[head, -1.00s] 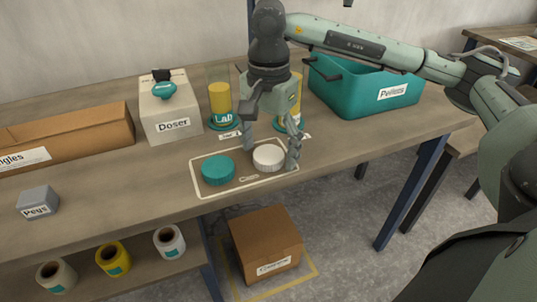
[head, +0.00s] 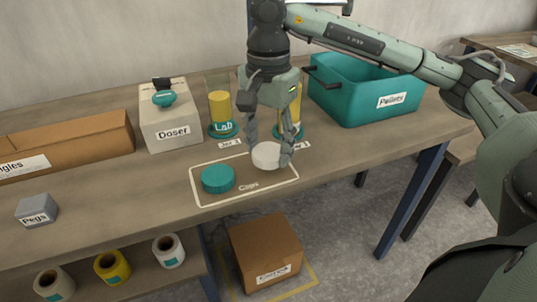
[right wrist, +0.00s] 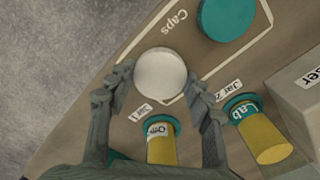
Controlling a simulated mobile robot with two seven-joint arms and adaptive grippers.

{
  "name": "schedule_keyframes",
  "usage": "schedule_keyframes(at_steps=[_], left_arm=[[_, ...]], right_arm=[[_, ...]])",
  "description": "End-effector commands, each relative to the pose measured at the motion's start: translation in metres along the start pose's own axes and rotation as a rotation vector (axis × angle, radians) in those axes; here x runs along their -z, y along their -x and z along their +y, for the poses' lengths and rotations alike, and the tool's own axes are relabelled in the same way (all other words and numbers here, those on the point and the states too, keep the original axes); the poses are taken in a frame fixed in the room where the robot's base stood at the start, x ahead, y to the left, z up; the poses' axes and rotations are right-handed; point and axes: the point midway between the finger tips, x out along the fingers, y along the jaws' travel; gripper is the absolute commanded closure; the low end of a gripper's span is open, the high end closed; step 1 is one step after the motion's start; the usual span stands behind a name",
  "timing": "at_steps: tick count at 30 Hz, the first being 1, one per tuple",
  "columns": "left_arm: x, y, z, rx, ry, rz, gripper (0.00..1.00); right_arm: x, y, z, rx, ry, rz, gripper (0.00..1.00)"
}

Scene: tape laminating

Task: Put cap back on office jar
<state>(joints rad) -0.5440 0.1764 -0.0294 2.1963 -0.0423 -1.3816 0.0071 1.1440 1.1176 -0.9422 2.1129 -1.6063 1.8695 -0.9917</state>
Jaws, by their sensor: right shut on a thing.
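The white cap (head: 266,156) is between the fingers of my right gripper (head: 272,148), which is shut on it, low over the cap area. It also shows in the right wrist view (right wrist: 160,74), between both fingertips. The office jar (head: 291,115) stands behind the gripper, partly hidden by it, with yellow contents and no cap visible on top. In the right wrist view its label is partly readable on the jar (right wrist: 161,148). My left gripper is not in view.
A teal cap (head: 218,179) lies on the outlined caps mat (head: 206,199). The Lab jar (head: 220,108) stands left of the office jar, beside the Doser box (head: 172,114). A teal Pellets bin (head: 365,92) stands at the right.

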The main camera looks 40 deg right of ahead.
Motion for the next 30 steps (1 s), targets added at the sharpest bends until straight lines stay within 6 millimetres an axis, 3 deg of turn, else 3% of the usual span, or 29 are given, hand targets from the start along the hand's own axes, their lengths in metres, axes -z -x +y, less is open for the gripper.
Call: schedule_keyframes(at_steps=[2, 12, 15, 21, 30], left_arm=[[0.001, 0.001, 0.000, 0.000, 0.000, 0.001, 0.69], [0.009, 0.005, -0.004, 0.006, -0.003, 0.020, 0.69], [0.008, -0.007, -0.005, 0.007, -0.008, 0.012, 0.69], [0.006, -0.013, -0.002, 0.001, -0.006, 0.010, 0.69], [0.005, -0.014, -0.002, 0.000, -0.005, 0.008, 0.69]], right_arm=[[-0.001, 0.017, -0.001, 0.005, 0.002, 0.000, 0.60], [-0.076, 0.063, 0.022, 0.006, 0.007, 0.002, 0.60], [-0.092, 0.072, 0.027, 0.004, 0.005, 0.003, 0.60], [-0.109, 0.081, 0.032, 0.002, 0.001, 0.001, 0.60], [-0.112, 0.082, 0.034, 0.000, 0.000, 0.000, 0.60]])
